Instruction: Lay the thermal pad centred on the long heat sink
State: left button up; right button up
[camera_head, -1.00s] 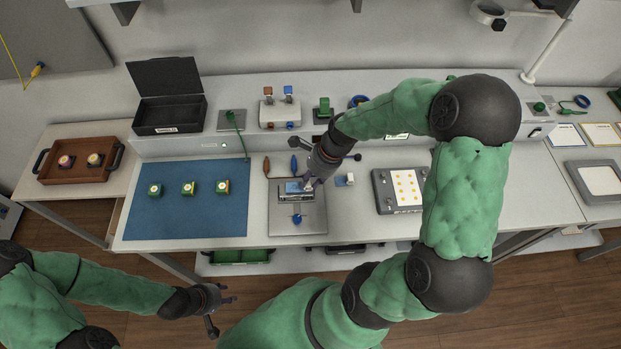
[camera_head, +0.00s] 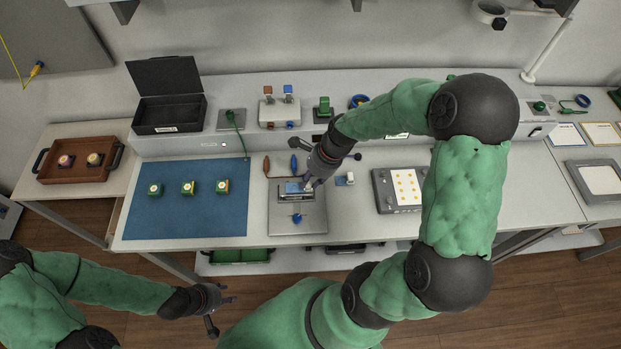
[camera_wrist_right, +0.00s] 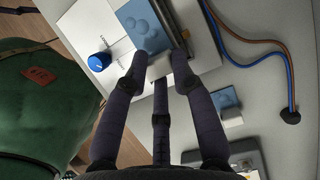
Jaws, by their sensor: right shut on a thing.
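My right gripper (camera_head: 306,184) is at the small grey fixture plate (camera_head: 298,222) in the middle of the bench. In the right wrist view its fingertips (camera_wrist_right: 160,62) are shut on a pale end, which appears to belong to the blue thermal pad (camera_wrist_right: 142,22). The pad's blue part, with faint round marks, lies over or just above the long heat sink (camera_wrist_right: 185,28); I cannot tell if they touch. The dark edge of the heat sink shows beside the pad. In the head view the pad (camera_head: 292,187) is partly hidden by the gripper. My left gripper (camera_head: 226,316) is open and empty, in front of the bench.
A blue knob (camera_wrist_right: 99,61) stands on the fixture. A blue-and-white block (camera_head: 345,179) lies right of it. A blue mat (camera_head: 170,215) with three small green-and-yellow parts is left. A dotted panel (camera_head: 402,190) is right. Cables run behind the fixture.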

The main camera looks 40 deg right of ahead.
jog(key=shift+f, duration=0.15)
jog(key=o, duration=0.9)
jog(key=shift+o, duration=0.2)
jog(key=v, duration=1.2)
